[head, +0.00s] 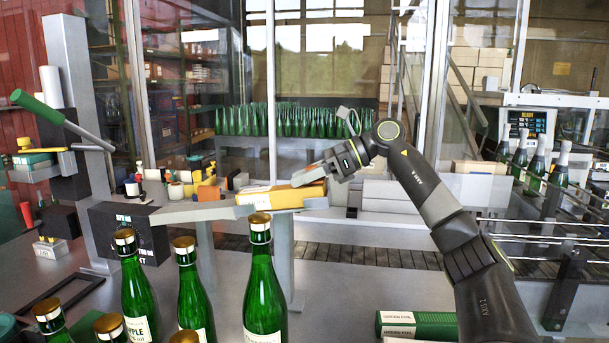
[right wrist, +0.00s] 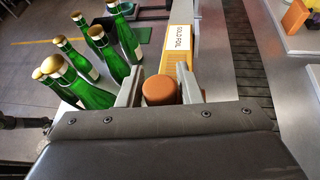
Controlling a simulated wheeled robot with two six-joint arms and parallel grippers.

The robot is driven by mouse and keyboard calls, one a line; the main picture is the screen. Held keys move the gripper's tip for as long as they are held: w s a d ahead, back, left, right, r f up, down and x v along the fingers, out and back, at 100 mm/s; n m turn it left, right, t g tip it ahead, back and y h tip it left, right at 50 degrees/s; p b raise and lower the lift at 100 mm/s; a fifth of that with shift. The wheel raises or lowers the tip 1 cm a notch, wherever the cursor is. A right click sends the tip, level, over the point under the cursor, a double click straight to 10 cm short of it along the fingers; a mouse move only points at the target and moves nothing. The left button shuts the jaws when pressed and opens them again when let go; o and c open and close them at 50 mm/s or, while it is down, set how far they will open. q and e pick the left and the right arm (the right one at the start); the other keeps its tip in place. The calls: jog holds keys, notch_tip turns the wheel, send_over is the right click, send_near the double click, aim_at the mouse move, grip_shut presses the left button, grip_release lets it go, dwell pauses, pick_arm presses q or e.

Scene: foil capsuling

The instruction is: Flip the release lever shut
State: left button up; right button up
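My right gripper (head: 312,176) is at the right end of a sloping grey trough (head: 200,213), above the gold foil stack lying in it. In the right wrist view its two fingers (right wrist: 158,80) stand apart, with a round orange-brown knob (right wrist: 160,91) between them. I cannot tell whether the fingers touch the knob, or whether it belongs to the release lever. The gold foil stack (head: 282,197) also shows beyond the fingers in the right wrist view (right wrist: 177,55). My left gripper is out of view.
Several green bottles with gold tops (head: 262,285) stand in front of the trough. A green foil stack (head: 432,325) lies at the front right. A green-handled lever (head: 40,107) sticks out from the grey column at left. Bottles stand by rails (head: 540,222) at right.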

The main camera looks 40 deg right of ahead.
jog(key=shift+o, duration=1.3)
jog(key=shift+r, duration=0.1)
jog(key=shift+d, duration=0.1)
jog(key=shift+s+d+r, duration=0.15)
jog(key=shift+s+d, duration=0.1)
jog(key=b+v, duration=0.1)
jog(key=v, duration=1.5)
jog(key=shift+s, duration=0.2)
jog(key=shift+d, duration=0.1)
